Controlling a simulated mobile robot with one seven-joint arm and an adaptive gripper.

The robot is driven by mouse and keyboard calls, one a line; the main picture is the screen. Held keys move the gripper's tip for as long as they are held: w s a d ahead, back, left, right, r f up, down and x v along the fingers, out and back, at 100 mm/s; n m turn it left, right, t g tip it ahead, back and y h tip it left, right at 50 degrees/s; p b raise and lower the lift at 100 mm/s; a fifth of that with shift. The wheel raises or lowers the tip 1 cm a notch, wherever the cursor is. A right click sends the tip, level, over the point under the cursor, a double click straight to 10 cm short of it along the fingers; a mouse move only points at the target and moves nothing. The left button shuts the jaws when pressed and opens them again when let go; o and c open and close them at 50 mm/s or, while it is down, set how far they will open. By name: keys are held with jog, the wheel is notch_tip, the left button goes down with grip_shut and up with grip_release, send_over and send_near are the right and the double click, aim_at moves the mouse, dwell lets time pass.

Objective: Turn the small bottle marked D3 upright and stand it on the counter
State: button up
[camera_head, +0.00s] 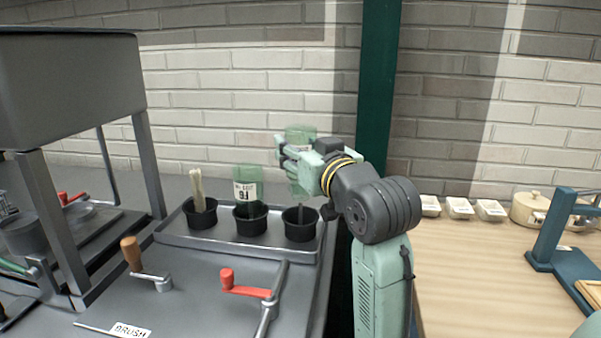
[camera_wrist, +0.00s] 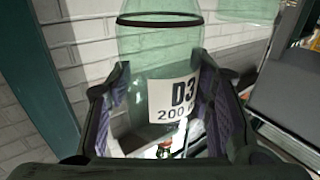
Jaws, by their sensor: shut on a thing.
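My gripper (camera_head: 290,155) is shut on the small translucent green bottle marked D3 (camera_head: 300,133). The wrist view shows the bottle (camera_wrist: 160,50) between both fingers, with its white D3 label (camera_wrist: 175,98) facing the camera. In the head view the bottle is above the right black cup (camera_head: 300,228). It appears turned neck down, though the fingers hide much of it. The counter (camera_head: 200,278) is grey, with its front part below the cup tray.
A similar green bottle (camera_head: 247,183) with an upside-down label stands in the middle cup (camera_head: 250,220). A brush (camera_head: 197,188) stands in the left cup. A red-handled crank (camera_head: 245,288) and a wooden-handled crank (camera_head: 135,258) rise from the counter. A green post (camera_head: 377,90) stands behind my arm.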

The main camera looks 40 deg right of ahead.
notch_tip(320, 180, up, 13)
jog(key=p, duration=0.8)
jog(key=shift+f+p, duration=0.2)
jog(key=shift+p, duration=0.2)
jog(key=shift+r, duration=1.15)
